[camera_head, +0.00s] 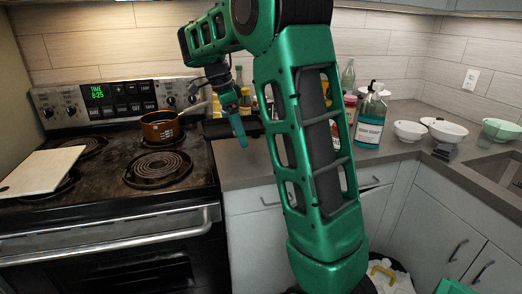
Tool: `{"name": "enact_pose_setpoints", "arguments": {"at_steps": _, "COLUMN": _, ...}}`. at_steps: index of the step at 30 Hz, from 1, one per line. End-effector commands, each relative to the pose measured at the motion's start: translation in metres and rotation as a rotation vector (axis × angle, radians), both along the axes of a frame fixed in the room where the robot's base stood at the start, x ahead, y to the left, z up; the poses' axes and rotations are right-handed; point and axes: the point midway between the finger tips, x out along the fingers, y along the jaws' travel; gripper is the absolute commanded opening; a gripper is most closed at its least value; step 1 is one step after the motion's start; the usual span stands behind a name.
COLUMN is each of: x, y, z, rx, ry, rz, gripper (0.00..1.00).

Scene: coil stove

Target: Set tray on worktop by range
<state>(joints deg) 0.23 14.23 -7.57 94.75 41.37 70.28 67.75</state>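A flat, pale board (41,171), which may be the tray, lies across the left burners of the coil range (112,206). It has a small hole near its left front corner. The worktop (232,174) shows to the right of the range. My gripper (240,137) points down above this worktop, just right of the range and well apart from the board. One green finger shows clearly. A dark bar-like shape (217,129) is beside it, and I cannot tell whether it belongs to the gripper or is held. The finger gap is hidden.
An orange-brown pot (160,128) stands on the back right burner. Bottles stand behind my arm, with a soap bottle (371,118) to its right. Several bowls, including a white bowl (409,131), stand near the sink (496,172). My arm hides the middle of the worktop.

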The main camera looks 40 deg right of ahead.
Motion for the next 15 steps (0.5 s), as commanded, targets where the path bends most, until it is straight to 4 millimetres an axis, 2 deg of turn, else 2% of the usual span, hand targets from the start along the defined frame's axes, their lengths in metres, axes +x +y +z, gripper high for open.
{"name": "enact_pose_setpoints", "arguments": {"at_steps": 1, "x": -0.006, "y": -0.015, "z": -0.005, "rx": 0.0, "ry": 0.001, "rz": -0.013, "gripper": 0.54}}
{"name": "enact_pose_setpoints", "arguments": {"at_steps": 6, "x": -0.021, "y": -0.056, "z": -0.026, "rx": -0.001, "ry": 0.001, "rz": -0.024, "gripper": 0.54}}
{"name": "enact_pose_setpoints", "arguments": {"at_steps": 12, "x": -0.034, "y": -0.093, "z": -0.048, "rx": 0.0, "ry": 0.0, "rz": -0.029, "gripper": 0.54}}
{"name": "enact_pose_setpoints", "arguments": {"at_steps": 15, "x": -0.038, "y": -0.104, "z": -0.055, "rx": 0.0, "ry": 0.0, "rz": -0.028, "gripper": 0.54}}
